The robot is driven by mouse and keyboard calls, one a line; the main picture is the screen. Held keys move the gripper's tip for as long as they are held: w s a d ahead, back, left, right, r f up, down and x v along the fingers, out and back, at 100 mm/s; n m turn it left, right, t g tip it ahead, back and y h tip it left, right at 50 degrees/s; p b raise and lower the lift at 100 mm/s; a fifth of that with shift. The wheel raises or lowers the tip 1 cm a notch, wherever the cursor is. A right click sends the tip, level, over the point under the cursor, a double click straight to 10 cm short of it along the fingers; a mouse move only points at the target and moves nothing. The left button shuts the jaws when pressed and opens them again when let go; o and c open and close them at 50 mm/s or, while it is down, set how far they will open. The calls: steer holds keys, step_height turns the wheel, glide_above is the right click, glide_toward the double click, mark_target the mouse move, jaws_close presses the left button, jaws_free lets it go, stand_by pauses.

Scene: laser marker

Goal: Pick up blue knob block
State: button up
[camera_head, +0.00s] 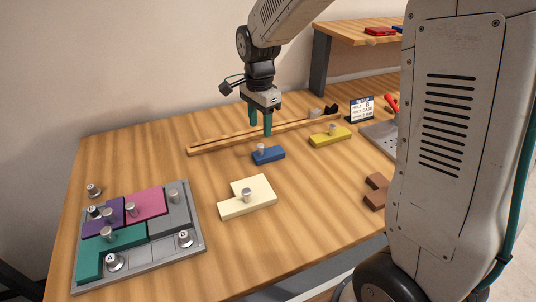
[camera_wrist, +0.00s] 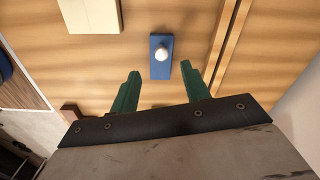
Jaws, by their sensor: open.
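The blue knob block (camera_head: 268,155) lies flat on the wooden table, a small rectangular block with a round silver knob on top. In the wrist view the blue block (camera_wrist: 160,66) is above and between the fingertips, with its knob facing the camera. My gripper (camera_head: 260,130) has two green fingers, open and empty, pointing down above the table near the block. In the wrist view my gripper (camera_wrist: 164,82) shows its fingers apart, one to each side of the block's near end. I see no contact between fingers and block.
A long wooden rail (camera_head: 215,146) runs behind the block. A cream block (camera_head: 262,190) lies in front and a yellow block (camera_head: 330,138) to the right. A grey tray (camera_head: 197,247) with several coloured knob blocks is at the left. A brown block (camera_head: 375,190) lies at the right.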

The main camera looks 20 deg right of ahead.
mark_target(261, 144)
steer(key=f, duration=0.6)
steer(key=shift+w+d+f, duration=0.2)
steer(key=shift+f, duration=0.15)
jaws_close()
